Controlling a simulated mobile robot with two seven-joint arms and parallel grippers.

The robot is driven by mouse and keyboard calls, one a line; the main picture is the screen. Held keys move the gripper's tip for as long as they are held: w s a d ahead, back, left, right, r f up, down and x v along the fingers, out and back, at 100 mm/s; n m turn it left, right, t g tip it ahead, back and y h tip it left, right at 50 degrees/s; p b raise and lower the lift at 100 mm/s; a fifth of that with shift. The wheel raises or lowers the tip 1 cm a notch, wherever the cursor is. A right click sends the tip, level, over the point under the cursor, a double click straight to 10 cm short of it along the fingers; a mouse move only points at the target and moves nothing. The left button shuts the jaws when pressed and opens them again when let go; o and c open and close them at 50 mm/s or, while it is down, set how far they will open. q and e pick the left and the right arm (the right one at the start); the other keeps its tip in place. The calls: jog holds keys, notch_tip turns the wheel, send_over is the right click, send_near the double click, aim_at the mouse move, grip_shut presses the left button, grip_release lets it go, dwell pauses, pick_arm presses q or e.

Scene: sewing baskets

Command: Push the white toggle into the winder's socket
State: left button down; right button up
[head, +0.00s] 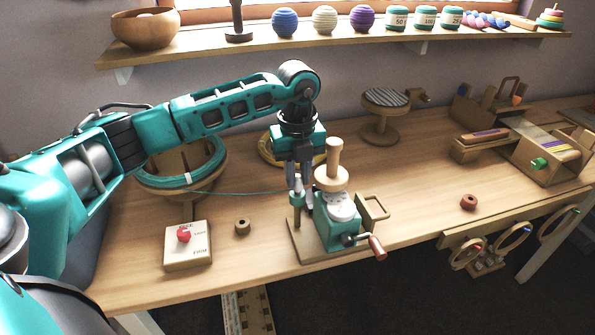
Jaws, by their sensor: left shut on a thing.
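The winder (331,228) stands on the table in the head view, with a teal body on a wooden base, a pale disc and a wooden spool on top, and a red-handled crank in front. My left gripper (300,196) points down at the winder's left side, close beside the spool. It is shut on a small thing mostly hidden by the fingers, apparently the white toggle. The socket cannot be made out. Whether the toggle touches the winder cannot be told. My right gripper is out of view.
A teal yarn strand (245,193) runs from the yarn swift (215,160) towards the winder. A box with a red button (187,246) and a wooden ring (242,227) lie left of the winder. A reddish ring (468,202) lies right. The table between winder and reddish ring is clear.

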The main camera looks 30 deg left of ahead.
pick_arm(q)
jog(key=shift+f, duration=0.35)
jog(key=c, duration=0.9)
grip_release()
jog(key=shift+r, duration=0.15)
notch_tip(320, 180, up, 13)
